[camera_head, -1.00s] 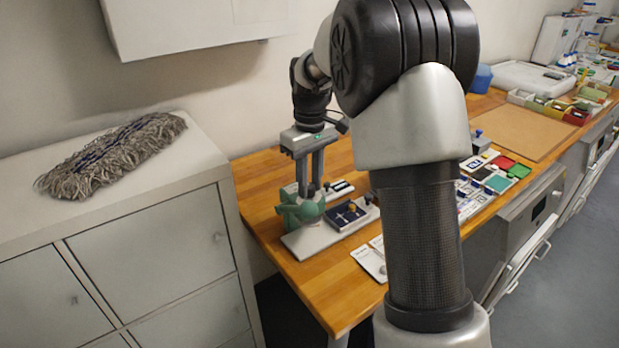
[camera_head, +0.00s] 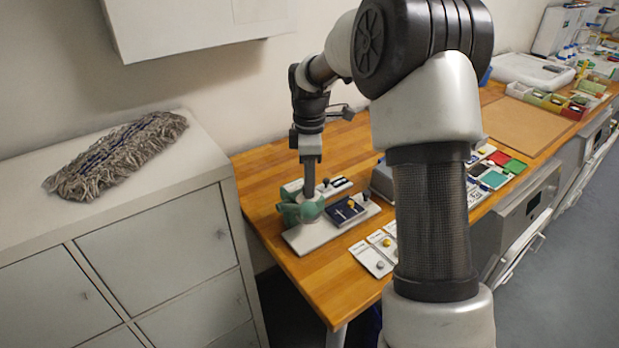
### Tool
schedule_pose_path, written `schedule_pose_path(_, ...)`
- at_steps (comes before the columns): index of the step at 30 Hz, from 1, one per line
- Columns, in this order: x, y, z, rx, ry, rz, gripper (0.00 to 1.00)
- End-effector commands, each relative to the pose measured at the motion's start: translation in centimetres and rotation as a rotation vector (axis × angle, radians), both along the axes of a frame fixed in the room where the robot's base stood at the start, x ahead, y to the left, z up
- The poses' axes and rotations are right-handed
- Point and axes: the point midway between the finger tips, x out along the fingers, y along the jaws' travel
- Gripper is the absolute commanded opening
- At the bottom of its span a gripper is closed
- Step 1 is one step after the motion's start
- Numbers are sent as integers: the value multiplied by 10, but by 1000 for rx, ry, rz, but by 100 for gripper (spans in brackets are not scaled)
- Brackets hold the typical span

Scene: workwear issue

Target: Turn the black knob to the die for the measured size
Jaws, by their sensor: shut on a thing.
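A green press (camera_head: 290,213) stands on a pale base plate (camera_head: 303,242) near the left end of the wooden bench. My gripper (camera_head: 307,192) points straight down at the top of the press, its fingers seen edge-on, one behind the other. It is shut on the black knob, which the fingers and the green body hide. The die markings cannot be made out. A dark blue tray (camera_head: 338,217) with small brass-coloured and dark pieces sits on the right part of the plate.
White cards with small knobs (camera_head: 371,262) lie right of the plate, near the front edge. A white strip with dark pieces (camera_head: 335,185) lies behind. A cabinet with a grey mop head (camera_head: 115,157) stands left. My arm hides the bench's middle.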

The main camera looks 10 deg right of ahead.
Motion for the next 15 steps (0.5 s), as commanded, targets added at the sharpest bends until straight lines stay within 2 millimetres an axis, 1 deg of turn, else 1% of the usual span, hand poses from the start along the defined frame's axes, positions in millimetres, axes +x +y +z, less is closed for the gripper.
schedule_pose_path(6,1,0,2,1,-2,90,2)
schedule_pose_path(15,1,0,1,0,-3,134,2)
